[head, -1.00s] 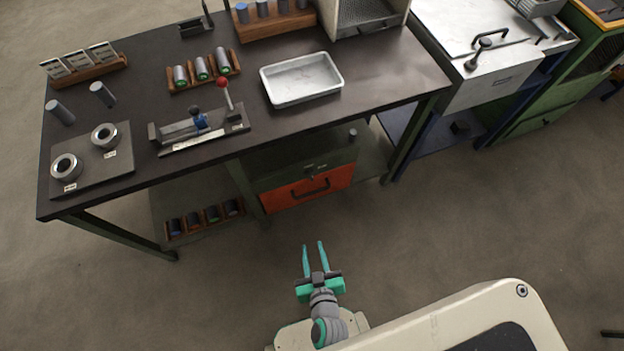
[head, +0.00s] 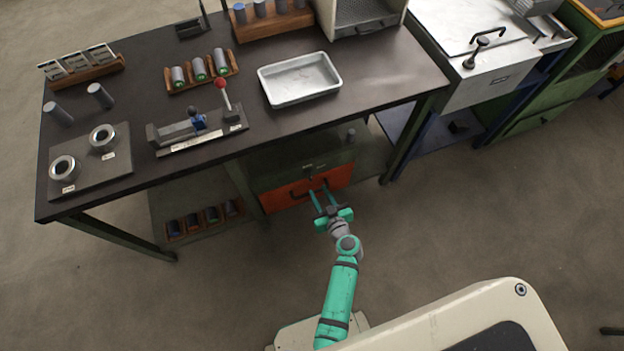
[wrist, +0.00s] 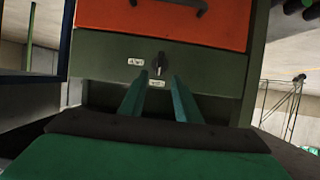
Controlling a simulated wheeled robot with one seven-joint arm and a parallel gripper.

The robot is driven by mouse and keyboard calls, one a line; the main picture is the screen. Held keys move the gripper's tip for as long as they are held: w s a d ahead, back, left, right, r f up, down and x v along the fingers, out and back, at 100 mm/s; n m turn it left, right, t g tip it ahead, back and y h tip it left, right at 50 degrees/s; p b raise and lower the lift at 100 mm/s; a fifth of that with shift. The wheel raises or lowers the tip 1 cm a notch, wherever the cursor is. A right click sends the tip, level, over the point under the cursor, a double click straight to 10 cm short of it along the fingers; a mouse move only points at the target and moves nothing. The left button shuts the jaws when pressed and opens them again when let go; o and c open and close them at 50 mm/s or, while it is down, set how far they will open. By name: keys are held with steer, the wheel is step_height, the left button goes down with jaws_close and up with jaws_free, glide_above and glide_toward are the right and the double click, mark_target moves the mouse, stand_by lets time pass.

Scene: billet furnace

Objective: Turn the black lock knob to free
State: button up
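The black lock knob (wrist: 159,64) sits on a dark green panel (wrist: 210,75) under the bench. In the wrist view, it stands upright between two small white labels, one to its left and one below, too small to read. An orange drawer (wrist: 150,22) with a dark handle adjoins the panel. In the head view, the knob area (head: 308,171) is small, above the orange drawer front (head: 275,198). My gripper (wrist: 158,79) is open and empty, fingers pointing at the panel. The knob lines up with the gap between the fingertips, apparently beyond them. In the head view, my gripper (head: 318,189) overlaps the drawer front.
The dark bench top (head: 240,70) overhangs the panel and carries a metal tray (head: 300,80) and a red-knobbed fixture (head: 200,128). A low shelf with several cylinders (head: 205,218) is to the left. Bench legs flank the drawer unit. Floor in front is clear.

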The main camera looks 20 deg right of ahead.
mark_target(311, 178)
steer(key=x, duration=0.8)
steer(key=shift+w, duration=0.15)
steer(key=shift+c, duration=0.3)
jaws_close()
